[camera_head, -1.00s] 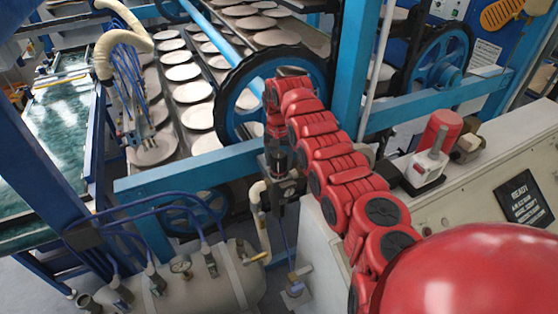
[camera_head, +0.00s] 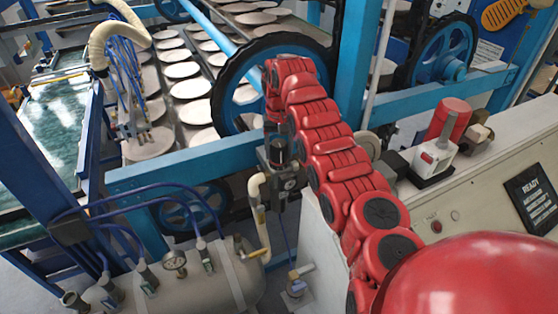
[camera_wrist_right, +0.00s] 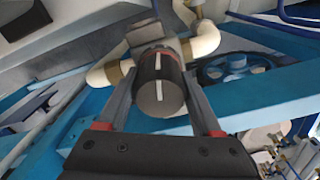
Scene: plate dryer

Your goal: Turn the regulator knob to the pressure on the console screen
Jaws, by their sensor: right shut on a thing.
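The regulator knob (camera_head: 279,152) is a dark cylinder on top of the regulator body, beside the blue frame. It shows end-on in the right wrist view (camera_wrist_right: 160,96), with one white line on its face and another on the part behind it. My right gripper (camera_head: 275,133) is shut on the knob, one finger on each side. The console screen (camera_head: 529,198) is a black panel at the right; it reads READY, and its smaller lines are too small to read. My left gripper is not in view.
A small gauge (camera_head: 289,184) sits on the regulator. A cream pipe (camera_head: 256,205) runs down beside it. A grey tank (camera_head: 190,285) with blue hoses and a second gauge stands below. The blue frame beam (camera_head: 180,170) and a large wheel are close to the gripper.

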